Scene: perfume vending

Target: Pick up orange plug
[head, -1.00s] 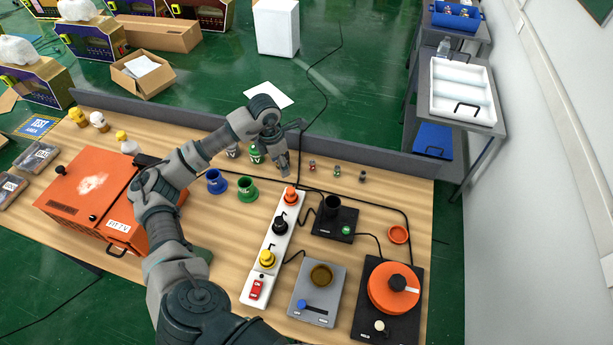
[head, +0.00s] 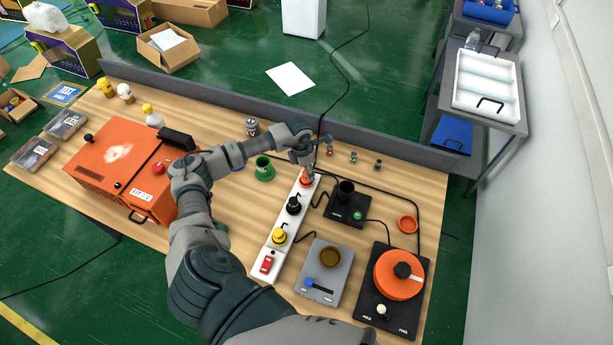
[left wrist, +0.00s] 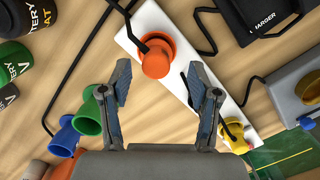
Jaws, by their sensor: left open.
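The orange plug (head: 306,181) sits in the far end of the white power strip (head: 267,247) on the wooden table. In the left wrist view the orange plug (left wrist: 156,58) stands upright on the strip (left wrist: 207,75), just beyond the fingertips and roughly centred between them. My left gripper (head: 309,170) is above that end of the strip. In the left wrist view my left gripper (left wrist: 158,83) is open and empty, with a finger on each side. The gripper partly hides the plug in the head view. My right gripper is not in view.
A black plug (head: 293,205) and a yellow plug (head: 279,236) stand along the same strip, near a red switch (head: 267,264). A black charger (head: 347,205) is close on the right. Cables run around the strip.

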